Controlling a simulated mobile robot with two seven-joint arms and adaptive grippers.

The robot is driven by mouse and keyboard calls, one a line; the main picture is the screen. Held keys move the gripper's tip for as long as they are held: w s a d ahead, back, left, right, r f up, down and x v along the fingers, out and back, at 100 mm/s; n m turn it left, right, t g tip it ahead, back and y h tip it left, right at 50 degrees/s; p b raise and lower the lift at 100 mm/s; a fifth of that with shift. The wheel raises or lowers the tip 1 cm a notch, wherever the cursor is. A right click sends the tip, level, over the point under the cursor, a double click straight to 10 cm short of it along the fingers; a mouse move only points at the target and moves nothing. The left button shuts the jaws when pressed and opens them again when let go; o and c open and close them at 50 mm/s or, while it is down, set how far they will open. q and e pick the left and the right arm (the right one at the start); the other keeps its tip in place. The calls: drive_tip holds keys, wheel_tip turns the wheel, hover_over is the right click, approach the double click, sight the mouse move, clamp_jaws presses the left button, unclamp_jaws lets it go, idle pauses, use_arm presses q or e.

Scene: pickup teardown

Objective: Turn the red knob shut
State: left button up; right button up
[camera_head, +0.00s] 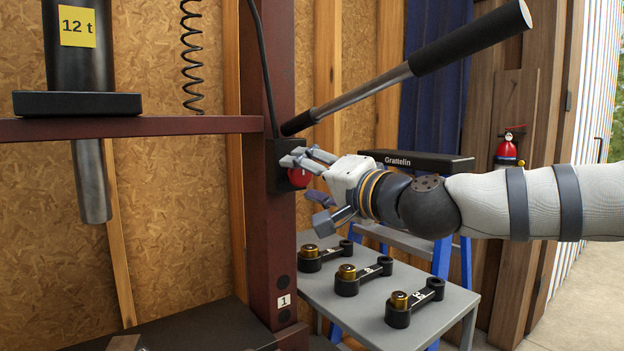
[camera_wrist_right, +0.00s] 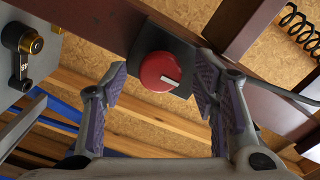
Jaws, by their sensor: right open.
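The red knob (camera_head: 299,177) sits on a dark box on the dark red press post (camera_head: 271,230). My right gripper (camera_head: 306,176) reaches in from the right and is open. In the right wrist view its fingers (camera_wrist_right: 162,85) stand on either side of the knob, with gaps visible. Whether a fingertip touches it I cannot tell. In the head view the fingers partly hide the knob. My left gripper is not in view.
A long black-gripped lever (camera_head: 470,39) slants above my right arm. A grey table (camera_head: 350,306) below holds several black links with brass pins. A black-topped blue stand (camera_head: 418,160) is behind my wrist. A fire extinguisher (camera_head: 507,152) hangs at right.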

drive_tip(key=v, duration=1.2)
